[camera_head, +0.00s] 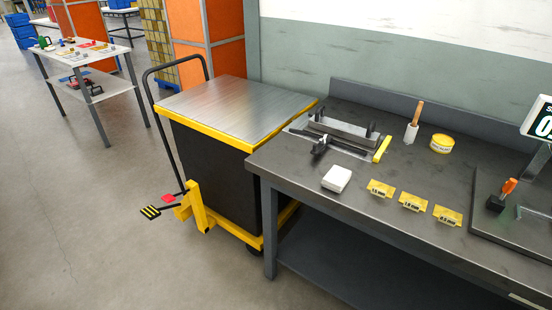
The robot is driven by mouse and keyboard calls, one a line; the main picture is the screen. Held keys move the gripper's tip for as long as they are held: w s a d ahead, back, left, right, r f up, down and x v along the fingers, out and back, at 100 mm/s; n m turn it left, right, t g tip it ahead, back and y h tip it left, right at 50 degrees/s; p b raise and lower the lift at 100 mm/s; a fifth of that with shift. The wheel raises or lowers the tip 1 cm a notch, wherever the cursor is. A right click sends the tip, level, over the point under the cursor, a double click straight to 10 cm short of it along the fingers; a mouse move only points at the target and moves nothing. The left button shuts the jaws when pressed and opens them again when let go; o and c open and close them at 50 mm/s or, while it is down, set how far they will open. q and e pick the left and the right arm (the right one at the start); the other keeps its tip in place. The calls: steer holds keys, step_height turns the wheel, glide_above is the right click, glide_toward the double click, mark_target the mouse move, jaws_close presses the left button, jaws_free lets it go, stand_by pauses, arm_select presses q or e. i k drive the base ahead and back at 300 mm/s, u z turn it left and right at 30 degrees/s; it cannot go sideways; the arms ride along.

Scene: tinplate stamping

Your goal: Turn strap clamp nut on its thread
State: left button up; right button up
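A grey metal fixture (345,127) with upright dark posts sits on a plate (368,153) on the workbench, near the bench's back left. A black clamp-like part (322,145) with a lighter piece stands at its front left. A yellow bar or handle (382,149) is at its right end. The strap clamp nut and its thread are too small to tell apart here. Neither of my grippers is in view.
The dark workbench (310,175) holds a white block (337,179), three yellow-labelled pieces (413,202), a wooden-handled brush (413,125), a yellow tin (442,143) and an orange-handled tool (502,195). A yellow-edged lift cart (235,105) stands at its left. Open floor lies left.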

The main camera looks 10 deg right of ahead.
mark_target(323, 140)
steer(key=u, duration=0.8)
steer(key=i, duration=1.05)
steer(key=z, duration=0.5)
